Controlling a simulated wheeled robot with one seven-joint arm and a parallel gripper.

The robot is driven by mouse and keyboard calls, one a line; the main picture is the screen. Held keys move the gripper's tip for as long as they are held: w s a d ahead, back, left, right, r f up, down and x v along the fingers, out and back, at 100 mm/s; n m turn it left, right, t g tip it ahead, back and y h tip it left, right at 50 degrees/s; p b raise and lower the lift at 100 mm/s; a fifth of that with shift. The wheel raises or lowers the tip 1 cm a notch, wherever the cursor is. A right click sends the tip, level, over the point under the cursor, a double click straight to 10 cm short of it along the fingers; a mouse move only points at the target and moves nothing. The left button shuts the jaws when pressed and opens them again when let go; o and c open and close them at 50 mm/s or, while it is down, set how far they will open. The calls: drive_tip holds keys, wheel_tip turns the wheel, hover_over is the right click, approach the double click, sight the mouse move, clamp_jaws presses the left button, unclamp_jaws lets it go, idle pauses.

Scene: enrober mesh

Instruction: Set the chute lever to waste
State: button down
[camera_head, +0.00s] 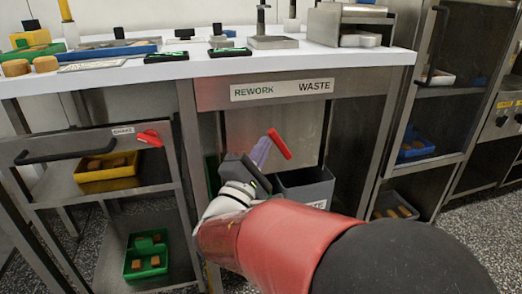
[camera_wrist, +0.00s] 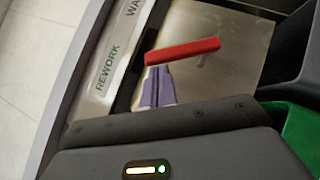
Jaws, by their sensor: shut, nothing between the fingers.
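The chute lever is a red bar (camera_head: 279,143) in front of the steel chute panel under the table. In the head view it slants from upper left to lower right. In the wrist view the red lever (camera_wrist: 183,50) lies across the picture, just beyond my fingertips. The sign above (camera_head: 282,90) reads REWORK at left and WASTE at right. My gripper (camera_head: 262,146) is shut and empty, its pale purple fingers (camera_wrist: 158,88) close to one end of the lever. I cannot tell whether they touch it. The lever's pivot is not clear.
A grey bin (camera_head: 308,187) labelled waste stands below right of the lever. A green bin (camera_wrist: 298,130) is beside it, mostly hidden by my arm in the head view. Table legs flank the opening. A drawer cart (camera_head: 90,160) is at left, a shelf rack (camera_head: 440,90) at right.

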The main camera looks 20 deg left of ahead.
drive_tip(key=shift+w+d+r+m+g, duration=0.1)
drive_tip(key=shift+d+r+m+g, duration=0.15)
drive_tip(key=shift+m+g, duration=0.2)
drive_tip(key=shift+w+d+r+m+g+h+b, duration=0.2)
drive_tip(key=shift+r+m+g+h, duration=0.15)
drive_tip(key=shift+m, duration=0.25)
drive_tip(key=shift+w+d+r+m+g+h+b, duration=0.1)
drive_tip(key=shift+d+r+m+g+h+b, duration=0.1)
drive_tip(key=shift+r+m+g+h, duration=0.25)
drive_tip(key=w+d+r+m+g+y, duration=0.2)
drive_tip(key=w+d+m+g+y, duration=0.1)
drive_tip(key=d+m+g, duration=0.2)
drive_tip(key=shift+m+g+b, duration=0.35)
drive_tip(key=shift+m+g, duration=0.3)
drive_tip(key=shift+m, duration=0.15)
drive_tip(key=shift+d+f, duration=0.1)
